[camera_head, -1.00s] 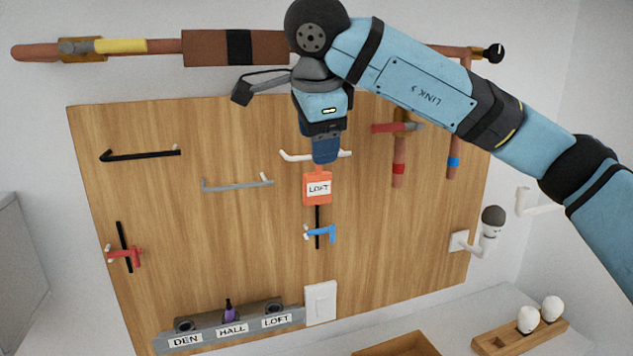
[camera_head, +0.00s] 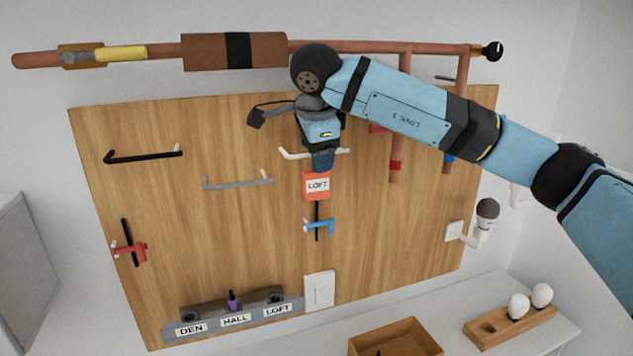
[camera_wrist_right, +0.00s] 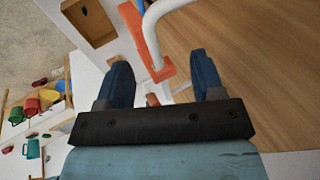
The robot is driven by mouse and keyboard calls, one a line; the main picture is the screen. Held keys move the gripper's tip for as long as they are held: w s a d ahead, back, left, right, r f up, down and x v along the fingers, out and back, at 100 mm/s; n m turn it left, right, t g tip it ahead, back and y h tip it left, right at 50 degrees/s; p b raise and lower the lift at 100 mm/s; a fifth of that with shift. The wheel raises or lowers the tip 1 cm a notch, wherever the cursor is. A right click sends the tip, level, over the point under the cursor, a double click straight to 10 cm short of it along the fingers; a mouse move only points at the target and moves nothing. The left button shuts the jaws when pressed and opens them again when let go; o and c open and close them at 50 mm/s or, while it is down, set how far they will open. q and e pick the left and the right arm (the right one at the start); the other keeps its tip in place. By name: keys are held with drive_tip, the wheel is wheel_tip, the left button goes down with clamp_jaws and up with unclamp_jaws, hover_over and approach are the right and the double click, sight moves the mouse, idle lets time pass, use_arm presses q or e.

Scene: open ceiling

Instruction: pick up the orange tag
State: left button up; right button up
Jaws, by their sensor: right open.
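The orange tag (camera_head: 317,190), lettered LOFT, hangs from a white hook (camera_head: 290,154) on the wooden board. My right gripper (camera_head: 322,163) is just above the tag, in front of the hook, and hides part of both. In the wrist view the tag (camera_wrist_right: 138,30) shows nearly edge-on, with the white hook (camera_wrist_right: 151,35) passing beside it. There my right gripper (camera_wrist_right: 162,75) is open, its two blue fingers apart, with the tag's lower-looking end and hook between or just beyond them. Contact cannot be told. My left gripper is out of view.
A blue valve handle (camera_head: 319,226) is just below the tag. A copper pipe (camera_head: 350,47) runs above the board. A labelled holder (camera_head: 232,318) and a wooden box (camera_head: 395,338) are below.

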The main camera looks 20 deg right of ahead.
clamp_jaws()
